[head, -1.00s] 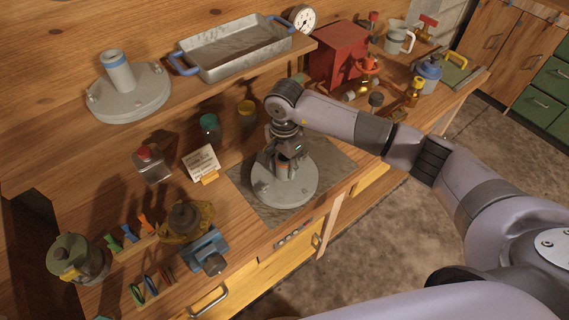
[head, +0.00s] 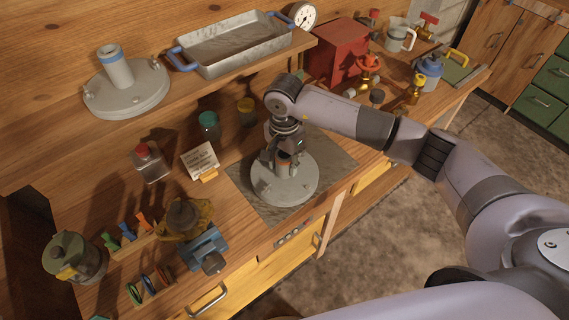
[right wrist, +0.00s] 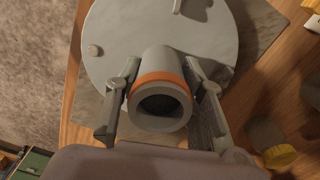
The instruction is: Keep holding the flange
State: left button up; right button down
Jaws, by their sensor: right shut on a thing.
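The flange (head: 285,190) is a grey round disc with an upright pipe neck marked by an orange band. It is on or just above the grey mat (head: 331,160) on the bench. My right gripper (head: 287,160) comes down from above and is shut on the neck. In the right wrist view the fingers of my right gripper (right wrist: 166,98) sit on both sides of the flange's neck (right wrist: 160,62), at the orange band. The open pipe mouth faces the camera. My left gripper is not in view.
A similar flange with a blue band (head: 127,92) and a metal tray (head: 235,50) are on the shelf. A card (head: 200,160), a red-capped bottle (head: 150,162) and a blue vise (head: 207,250) stand to the left. A red box (head: 338,50) and brass valves are at the right.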

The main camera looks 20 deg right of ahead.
jog(key=shift+f+n+b, duration=0.1)
jog(key=shift+n+b, duration=0.3)
jog(key=shift+n, duration=0.3)
jog(key=shift+f+n+b, duration=0.1)
jog(key=shift+n+b, duration=0.5)
jog(key=shift+b, duration=0.15)
jog(key=shift+n+b, duration=0.45)
jog(key=shift+n, duration=0.25)
jog(key=shift+n+b, duration=0.6)
jog(key=shift+b, duration=0.2)
jog(key=shift+n+b, duration=0.4)
jog(key=shift+n, duration=0.2)
jog(key=shift+n+b, duration=0.6)
jog(key=shift+b, duration=0.2)
jog(key=shift+n+b, duration=0.45)
jog(key=shift+n, duration=0.25)
jog(key=shift+n+b, duration=0.6)
jog(key=shift+b, duration=0.15)
jog(key=shift+n, duration=0.5)
jog(key=shift+n+b, duration=0.5)
jog(key=shift+b, duration=0.35)
jog(key=shift+n+b, duration=0.45)
jog(key=shift+n, duration=0.25)
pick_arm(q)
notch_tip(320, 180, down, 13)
pick_arm(e)
jog(key=shift+r, duration=0.2)
